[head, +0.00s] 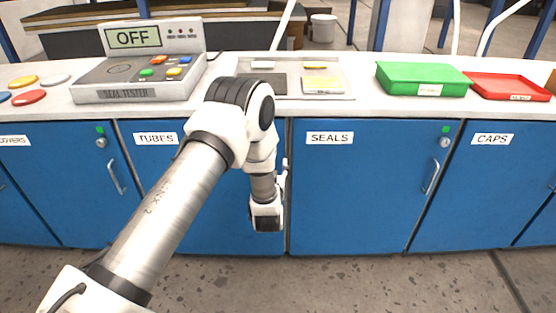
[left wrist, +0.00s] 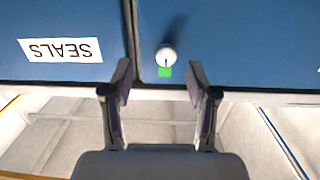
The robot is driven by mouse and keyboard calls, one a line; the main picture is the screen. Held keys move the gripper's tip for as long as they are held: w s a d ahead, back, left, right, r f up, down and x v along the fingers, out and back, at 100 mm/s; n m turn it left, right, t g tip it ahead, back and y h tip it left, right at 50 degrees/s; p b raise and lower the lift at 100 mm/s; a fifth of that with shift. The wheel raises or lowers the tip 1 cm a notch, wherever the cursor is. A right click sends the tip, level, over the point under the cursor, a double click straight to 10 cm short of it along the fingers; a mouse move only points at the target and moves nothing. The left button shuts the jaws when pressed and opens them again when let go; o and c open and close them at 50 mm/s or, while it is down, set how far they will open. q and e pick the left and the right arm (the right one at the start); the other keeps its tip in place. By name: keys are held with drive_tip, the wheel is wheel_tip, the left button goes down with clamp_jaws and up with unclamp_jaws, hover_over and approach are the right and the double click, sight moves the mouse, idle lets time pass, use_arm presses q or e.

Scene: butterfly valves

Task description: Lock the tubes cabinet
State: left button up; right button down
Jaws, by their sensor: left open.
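The blue tubes cabinet door (head: 210,215) is shut flush in the counter front, labelled TUBES (head: 157,138). In the head view my left arm covers its upper right part and hides its lock. In the left wrist view, which is upside down, the round pale lock knob (left wrist: 167,53) shows on the door, with a green marker (left wrist: 165,72) beside it and a thin dark line on its edge. My left gripper (left wrist: 159,75) is open and empty, its fingers on either side of the knob's line, apparently short of it. My right gripper is not in view.
The seals cabinet (head: 370,200) adjoins on the right, with its own lock (head: 445,142) and handle. On the counter stand the seal tester (head: 140,70) reading OFF, a tray (head: 340,68), a green box (head: 420,78) and a red tray (head: 505,86). The floor in front is clear.

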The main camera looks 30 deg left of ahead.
use_arm(q)
drive_tip(key=shift+n+y, duration=0.3)
drive_tip(key=shift+y, duration=0.2)
drive_tip(key=x, duration=0.2)
drive_tip(key=r+x, duration=0.1)
drive_tip(key=x, duration=0.2)
drive_tip(key=r+x, duration=0.1)
drive_tip(key=x, duration=0.2)
drive_tip(key=shift+a, duration=0.35)
clamp_jaws()
